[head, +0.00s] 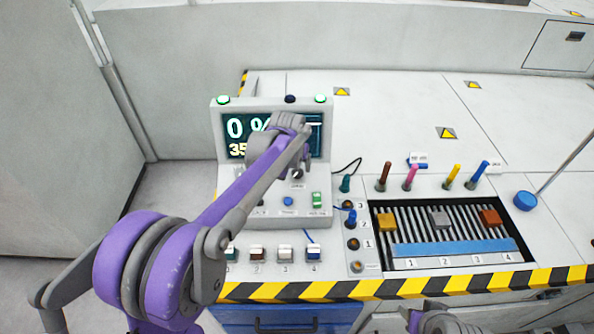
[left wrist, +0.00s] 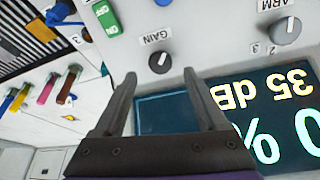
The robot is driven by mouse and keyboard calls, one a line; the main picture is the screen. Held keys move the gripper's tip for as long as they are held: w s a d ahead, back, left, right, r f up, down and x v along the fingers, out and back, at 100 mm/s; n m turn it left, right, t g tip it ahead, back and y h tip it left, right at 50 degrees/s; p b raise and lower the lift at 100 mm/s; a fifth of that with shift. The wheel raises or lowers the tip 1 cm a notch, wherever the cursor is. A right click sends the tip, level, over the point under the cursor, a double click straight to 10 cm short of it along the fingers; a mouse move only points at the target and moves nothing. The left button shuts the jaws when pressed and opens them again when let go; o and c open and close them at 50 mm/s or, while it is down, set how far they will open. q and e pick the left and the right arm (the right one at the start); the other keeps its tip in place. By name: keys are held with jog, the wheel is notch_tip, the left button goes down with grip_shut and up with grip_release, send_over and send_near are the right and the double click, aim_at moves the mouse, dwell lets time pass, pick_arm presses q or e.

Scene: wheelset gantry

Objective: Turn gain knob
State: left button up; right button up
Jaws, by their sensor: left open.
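The gain knob (left wrist: 160,62) is a small dark round knob with a light pointer mark. It sits on the console panel beside its GAIN label (left wrist: 158,35). In the head view the knob (head: 297,174) shows just below my left wrist. My left gripper (left wrist: 160,77) is open and empty. In the left wrist view the knob lies just beyond the fingertips, roughly between them, and I see no contact. In the head view my own wrist hides the fingers and part of the screen. The screen (left wrist: 265,110) reads 35 dB and a percentage, 0 % in the head view.
A larger ARM knob (left wrist: 287,31) and a green ON switch (left wrist: 106,16) flank the gain knob. A blue button (head: 288,201) sits below. To the right are coloured plugs (head: 410,177) and a slotted tray (head: 384,258). Part of my right arm shows at the bottom edge.

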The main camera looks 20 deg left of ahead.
aim_at(297, 172)
pick_arm(q)
jog(key=shift+x, duration=2.4)
grip_shut()
